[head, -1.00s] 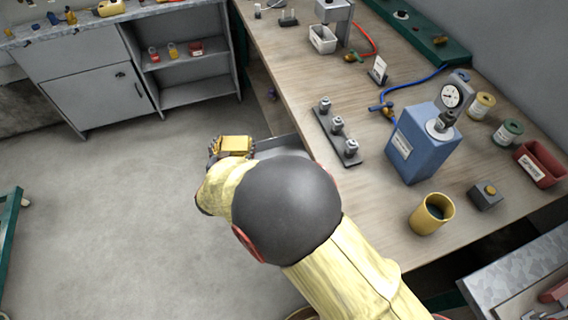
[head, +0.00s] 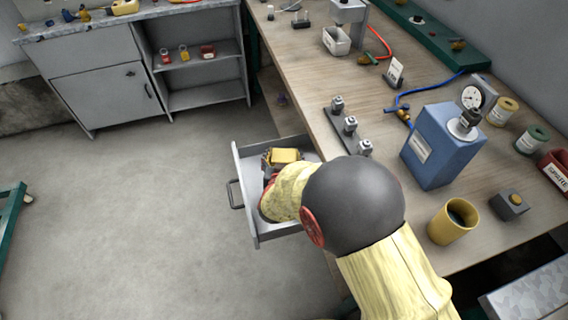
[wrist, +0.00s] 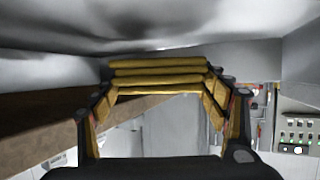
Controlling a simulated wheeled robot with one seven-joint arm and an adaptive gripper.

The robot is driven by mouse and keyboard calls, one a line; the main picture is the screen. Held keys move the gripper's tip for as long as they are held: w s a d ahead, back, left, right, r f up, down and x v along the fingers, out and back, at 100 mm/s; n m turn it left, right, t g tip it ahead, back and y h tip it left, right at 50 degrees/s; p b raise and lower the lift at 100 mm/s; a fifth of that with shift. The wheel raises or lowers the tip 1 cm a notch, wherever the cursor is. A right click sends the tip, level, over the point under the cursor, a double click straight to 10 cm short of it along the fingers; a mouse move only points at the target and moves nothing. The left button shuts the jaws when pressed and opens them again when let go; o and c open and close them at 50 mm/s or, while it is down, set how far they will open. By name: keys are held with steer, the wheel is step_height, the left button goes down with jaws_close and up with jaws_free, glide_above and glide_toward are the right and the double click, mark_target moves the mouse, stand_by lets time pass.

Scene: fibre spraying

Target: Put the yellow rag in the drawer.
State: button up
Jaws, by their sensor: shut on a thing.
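The yellow rag (head: 285,155) is folded into a small block. In the head view it is over the far part of the open drawer (head: 243,192). I cannot tell whether it touches the drawer floor. My gripper (head: 282,160) is shut on the rag; my forearm hides part of the gripper and the drawer's right side. In the wrist view the folded layers of the rag (wrist: 160,76) sit between the two fingers of my gripper (wrist: 160,95). The drawer is pulled out from under the workbench, its handle (head: 235,194) facing left.
The workbench (head: 300,70) edge runs close beside the drawer on the right. On it stand a rack of metal fittings (head: 350,125), a blue box with a gauge (head: 430,150) and a yellow cup (head: 452,222). The floor (head: 140,210) left of the drawer is clear.

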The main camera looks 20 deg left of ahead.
steer(key=shift+a+f+b, duration=0.1)
steer(key=shift+f+b, duration=0.45)
steer(key=shift+f, duration=0.75)
steer(key=shift+f, duration=0.1)
steer(key=shift+f, duration=0.1)
steer(key=o, duration=1.1)
steer(key=shift+s+r, duration=0.25)
steer(key=shift+r, duration=0.1)
steer(key=p+v, duration=0.3)
steer(key=v, duration=0.3)
steer(key=shift+s, duration=0.1)
steer(key=shift+s+d+r, duration=0.15)
steer(key=shift+s+d, duration=0.1)
steer(key=shift+s, duration=0.15)
